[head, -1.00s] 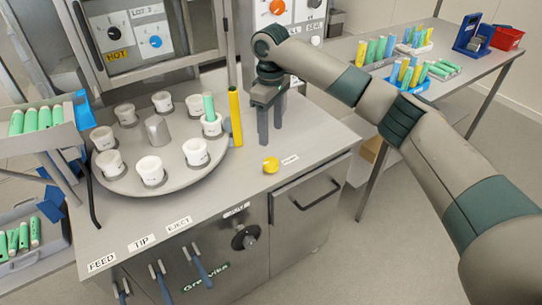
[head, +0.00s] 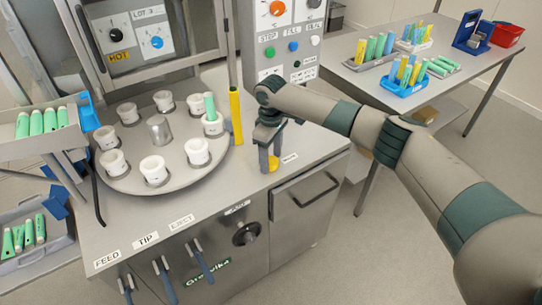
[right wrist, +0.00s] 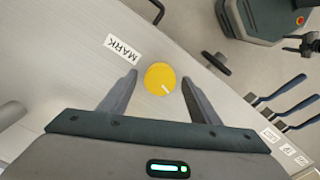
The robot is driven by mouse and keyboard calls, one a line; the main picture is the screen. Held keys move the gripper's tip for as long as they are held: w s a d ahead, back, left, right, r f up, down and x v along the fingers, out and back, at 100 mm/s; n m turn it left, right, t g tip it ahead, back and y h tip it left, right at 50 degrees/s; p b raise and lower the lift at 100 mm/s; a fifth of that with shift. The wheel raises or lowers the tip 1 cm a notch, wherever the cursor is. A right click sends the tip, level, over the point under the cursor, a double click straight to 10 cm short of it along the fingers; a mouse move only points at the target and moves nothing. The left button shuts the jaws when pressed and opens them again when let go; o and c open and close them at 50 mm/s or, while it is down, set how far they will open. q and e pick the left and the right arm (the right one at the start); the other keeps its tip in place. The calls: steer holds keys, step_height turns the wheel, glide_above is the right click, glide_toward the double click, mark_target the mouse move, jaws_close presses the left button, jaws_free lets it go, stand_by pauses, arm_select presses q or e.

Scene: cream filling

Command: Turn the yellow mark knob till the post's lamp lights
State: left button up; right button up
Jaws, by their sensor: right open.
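The yellow mark knob (head: 273,163) sits on the grey worktop near its front edge, partly hidden by my right gripper (head: 268,164). In the right wrist view the round knob (right wrist: 160,77) shows a white pointer line towards its lower right rim. My right gripper (right wrist: 160,79) is open there, with one finger on each side of the knob and small gaps visible. A yellow post (head: 235,115) stands beside the turntable; I cannot make out a lit lamp on it. My left gripper is not in view.
A round turntable (head: 128,182) with several white cups stands left of the post. A MARK label (right wrist: 124,47) lies beside the knob. Levers (head: 202,262) and a black dial (head: 246,234) are on the cabinet front. A control panel (head: 290,45) rises behind.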

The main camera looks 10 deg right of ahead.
steer(key=shift+c, duration=0.6)
steer(key=c, duration=0.9)
steer(key=shift+r+n+p, duration=0.1)
steer(key=shift+n+p, duration=0.2)
steer(key=shift+p, duration=0.05)
steer(key=shift+c, duration=0.2)
steer(key=shift+n, duration=0.3)
steer(key=o, duration=1.1)
steer(key=shift+c, duration=0.2)
